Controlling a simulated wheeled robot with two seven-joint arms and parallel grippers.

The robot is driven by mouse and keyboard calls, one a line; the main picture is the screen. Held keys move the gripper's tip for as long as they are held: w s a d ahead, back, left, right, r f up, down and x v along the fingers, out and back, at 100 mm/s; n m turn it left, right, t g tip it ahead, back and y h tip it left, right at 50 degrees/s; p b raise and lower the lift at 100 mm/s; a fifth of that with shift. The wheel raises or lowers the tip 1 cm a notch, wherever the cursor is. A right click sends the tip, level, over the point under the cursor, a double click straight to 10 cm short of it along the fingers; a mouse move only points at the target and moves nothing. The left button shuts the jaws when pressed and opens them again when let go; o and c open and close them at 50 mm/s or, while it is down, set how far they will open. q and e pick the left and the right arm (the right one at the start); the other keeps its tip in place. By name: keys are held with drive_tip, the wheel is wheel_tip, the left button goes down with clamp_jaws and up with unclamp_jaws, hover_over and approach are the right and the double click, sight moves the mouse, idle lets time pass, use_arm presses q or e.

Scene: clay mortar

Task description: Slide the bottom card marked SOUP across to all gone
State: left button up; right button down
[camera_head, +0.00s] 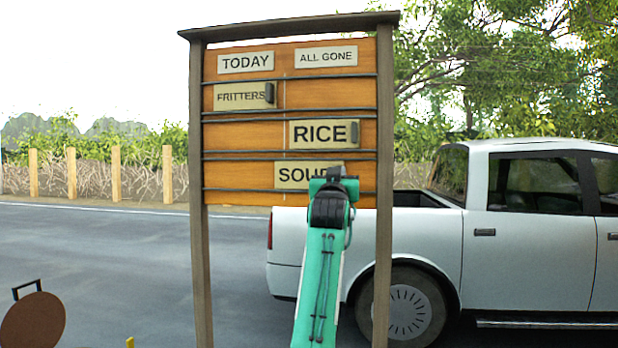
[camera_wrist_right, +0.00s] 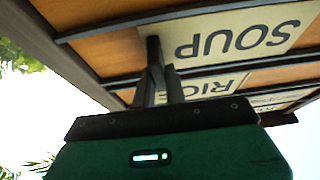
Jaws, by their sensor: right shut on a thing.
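The menu board (camera_head: 240,185) has a TODAY label (camera_head: 245,63) on the left and an ALL GONE label (camera_head: 326,56) on the right. The SOUP card (camera_head: 292,174) is in the bottom row, mostly right of the thin centre line, its left end slightly across it. My right gripper (camera_head: 336,173) is at the card's right end, hiding its last letter. In the right wrist view the SOUP card (camera_wrist_right: 232,40) shows upside down, and my right gripper (camera_wrist_right: 153,62) is shut on the dark tab at its end. My left gripper is not in view.
The FRITTERS card (camera_head: 240,96) is in the top row under TODAY. The RICE card (camera_head: 322,133) is in the middle row under ALL GONE. Dark rails separate the rows. The right post (camera_head: 384,200) bounds the board; bare board lies between it and my gripper.

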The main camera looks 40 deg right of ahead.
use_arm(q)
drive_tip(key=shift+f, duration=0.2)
use_arm(e)
drive_tip(key=shift+s+d, duration=1.4)
drive_tip(key=shift+s, duration=0.25)
drive_tip(key=c, duration=1.5)
unclamp_jaws()
drive_tip(key=shift+s+d, duration=0.1)
drive_tip(key=shift+o, duration=0.3)
drive_tip(key=shift+s+d, duration=0.1)
